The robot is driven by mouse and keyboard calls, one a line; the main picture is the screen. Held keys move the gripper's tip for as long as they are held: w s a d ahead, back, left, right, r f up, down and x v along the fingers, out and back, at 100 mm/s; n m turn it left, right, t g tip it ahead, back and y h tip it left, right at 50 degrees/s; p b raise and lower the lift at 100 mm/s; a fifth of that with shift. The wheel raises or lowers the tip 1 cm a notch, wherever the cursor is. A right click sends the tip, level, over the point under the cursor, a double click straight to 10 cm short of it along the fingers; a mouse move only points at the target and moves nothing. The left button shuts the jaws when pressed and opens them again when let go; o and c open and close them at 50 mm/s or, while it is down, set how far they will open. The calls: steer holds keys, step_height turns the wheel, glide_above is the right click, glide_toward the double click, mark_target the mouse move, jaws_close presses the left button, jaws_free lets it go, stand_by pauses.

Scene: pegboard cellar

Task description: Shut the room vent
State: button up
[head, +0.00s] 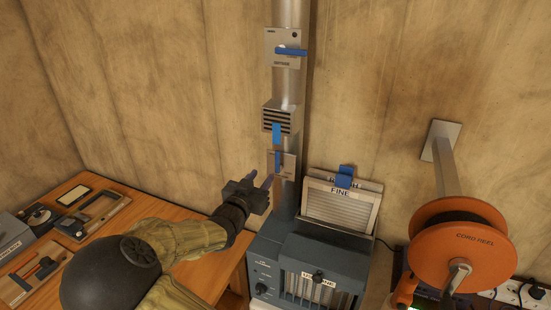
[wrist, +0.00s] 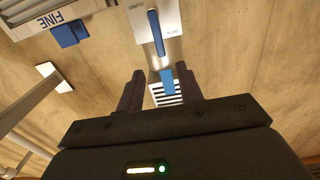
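A louvred vent box (head: 287,119) sits on the grey duct pipe, with dark gaps showing between its slats. A blue tab (head: 276,133) hangs down at its front. In the wrist view the vent's striped slats (wrist: 160,98) and blue tab (wrist: 167,82) appear beyond and between my fingers. My gripper (head: 262,179) is open and empty, below the vent and near a lower plate with an upright blue lever (head: 278,161). That lever also shows in the wrist view (wrist: 156,32). I see no clear contact with vent or lever.
An upper plate (head: 283,60) on the duct carries a sideways blue lever (head: 291,51). Below stands a grey machine (head: 310,262) with a panel marked FINE (head: 340,206). An orange cord reel (head: 458,240) juts out at right. A wooden bench (head: 115,218) with tools is at left.

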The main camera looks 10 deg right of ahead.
mark_target(277, 157)
steer(key=p+x, duration=0.3)
steer(key=x, duration=0.7)
jaws_close()
